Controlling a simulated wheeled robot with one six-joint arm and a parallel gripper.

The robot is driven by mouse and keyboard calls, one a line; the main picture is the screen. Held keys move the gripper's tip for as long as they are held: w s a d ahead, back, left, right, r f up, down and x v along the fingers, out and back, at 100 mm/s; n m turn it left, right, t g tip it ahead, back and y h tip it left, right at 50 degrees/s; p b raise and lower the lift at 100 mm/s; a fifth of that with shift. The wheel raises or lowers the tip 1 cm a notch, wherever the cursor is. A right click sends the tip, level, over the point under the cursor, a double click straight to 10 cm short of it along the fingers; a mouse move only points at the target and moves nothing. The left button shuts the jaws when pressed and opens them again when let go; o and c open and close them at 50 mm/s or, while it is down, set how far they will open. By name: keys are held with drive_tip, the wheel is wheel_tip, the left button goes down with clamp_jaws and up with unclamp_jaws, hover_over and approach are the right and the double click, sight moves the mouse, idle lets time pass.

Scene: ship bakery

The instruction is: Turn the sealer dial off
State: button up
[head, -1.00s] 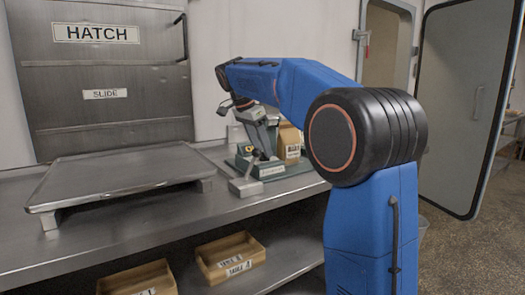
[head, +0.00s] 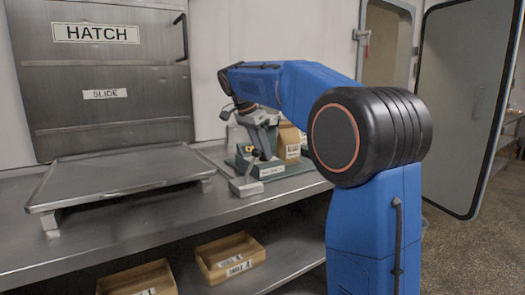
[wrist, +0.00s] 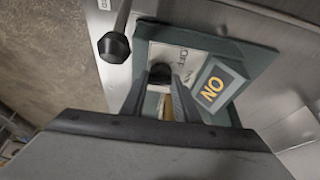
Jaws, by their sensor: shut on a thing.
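The sealer (head: 268,166) is a green device at the right end of the steel counter, mostly hidden behind my arm in the head view. In the wrist view its green base (wrist: 252,58) carries a white plate with OFF lettering, seen rotated. The dark round dial (wrist: 161,71) sits on this plate, between the tips of my gripper (wrist: 161,84). My gripper is shut on the dial. A display (wrist: 218,84) beside it shows ON in orange. The dial's pointer is hidden, so its setting cannot be read from it.
A black ball-ended lever (wrist: 114,46) stands close to my gripper. A brown carton (head: 289,140) is behind the sealer. A raised steel tray (head: 120,176) lies on the counter to the left, below the closed hatch (head: 100,75). Labelled bins (head: 230,255) sit on the lower shelf.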

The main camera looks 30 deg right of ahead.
drive_tip(key=n, duration=0.2)
drive_tip(key=n+t, duration=0.1)
drive_tip(key=n, duration=0.1)
drive_tip(key=n+t+y, duration=0.1)
drive_tip(key=n, duration=0.1)
drive_tip(key=shift+s+d, duration=0.15)
drive_tip(key=shift+s, duration=0.1)
drive_tip(key=n+y, duration=0.1)
drive_tip(key=n, duration=0.1)
drive_tip(key=n+t, duration=0.1)
drive_tip(key=n, duration=0.2)
drive_tip(key=shift+s+d+y, duration=0.1)
drive_tip(key=shift+y, duration=0.3)
drive_tip(key=shift+n, duration=0.4)
drive_tip(key=o, duration=1)
drive_tip(key=shift+o, duration=0.2)
drive_tip(key=shift+r, duration=0.1)
drive_tip(key=v, duration=1.7)
drive_tip(key=shift+s, duration=0.3)
